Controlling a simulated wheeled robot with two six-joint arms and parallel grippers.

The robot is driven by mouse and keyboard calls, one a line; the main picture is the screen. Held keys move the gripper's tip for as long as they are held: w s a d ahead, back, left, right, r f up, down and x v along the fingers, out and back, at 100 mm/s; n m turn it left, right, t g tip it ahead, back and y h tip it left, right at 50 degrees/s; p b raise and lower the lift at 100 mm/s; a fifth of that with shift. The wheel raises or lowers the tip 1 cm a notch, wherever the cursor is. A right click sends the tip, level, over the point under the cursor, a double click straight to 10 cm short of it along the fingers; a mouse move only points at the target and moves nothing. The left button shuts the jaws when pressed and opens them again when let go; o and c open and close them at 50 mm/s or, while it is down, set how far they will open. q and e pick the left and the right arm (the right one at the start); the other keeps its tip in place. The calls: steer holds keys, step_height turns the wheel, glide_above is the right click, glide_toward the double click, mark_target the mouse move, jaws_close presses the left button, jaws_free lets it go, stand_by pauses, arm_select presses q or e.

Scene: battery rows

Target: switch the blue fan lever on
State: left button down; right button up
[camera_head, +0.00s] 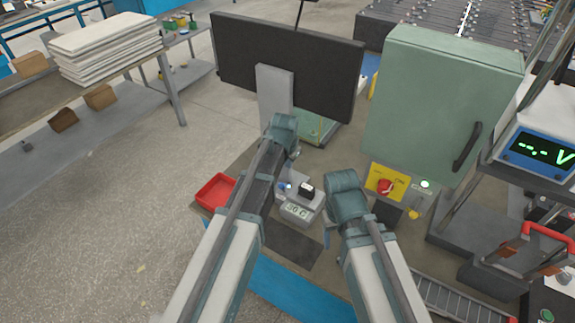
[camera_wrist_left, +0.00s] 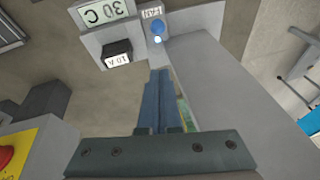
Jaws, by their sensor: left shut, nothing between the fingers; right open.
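The blue fan lever (camera_wrist_left: 156,27) is a small round blue knob beside a FAN label on a grey control box (camera_wrist_left: 88,40). A small pale bluish-white spot shows next to the knob. I cannot tell its on or off position. In the head view the blue lever (camera_head: 282,186) is tiny at the box's left side. My left gripper (camera_wrist_left: 160,73) is shut and empty, its blue fingertips pointing at the box a short way from the lever, apart from it in the picture. In the head view my left gripper (camera_head: 291,150) is behind the box. My right gripper (camera_head: 329,236) is open, right of the box.
The box also carries a black switch (camera_wrist_left: 117,53) labelled 10 A and a 30 C display (camera_head: 296,209). A red tray (camera_head: 214,190) lies left. A monitor (camera_head: 285,65) stands behind.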

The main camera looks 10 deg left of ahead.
arm_select(q)
steer(key=b, duration=0.5)
glide_above(281, 187)
steer(key=w+d, duration=0.2)
steer(key=w, duration=0.1)
step_height(281, 187, down, 6)
steer(key=shift+s+a+f+b, duration=0.3)
steer(key=shift+s+f+b, duration=0.2)
steer(key=shift+f+b, duration=0.1)
steer(key=shift+s+a+f+b, duration=0.25)
steer(key=shift+s+f+b, duration=0.2)
steer(key=shift+f+b, duration=0.15)
steer(key=shift+s+a+f, duration=0.1)
steer(key=shift+s+f, duration=0.05)
steer(key=shift+s, duration=0.05)
steer(key=shift+s+a+f+b, duration=0.25)
steer(key=shift+s+b, duration=0.1)
steer(key=shift+s, duration=0.15)
steer(key=shift+s+a+f+b, duration=0.1)
steer(key=shift+s+f+b, duration=0.1)
steer(key=shift+s+b, duration=0.25)
steer(key=shift+s, duration=0.15)
steer(key=shift+w, duration=0.25)
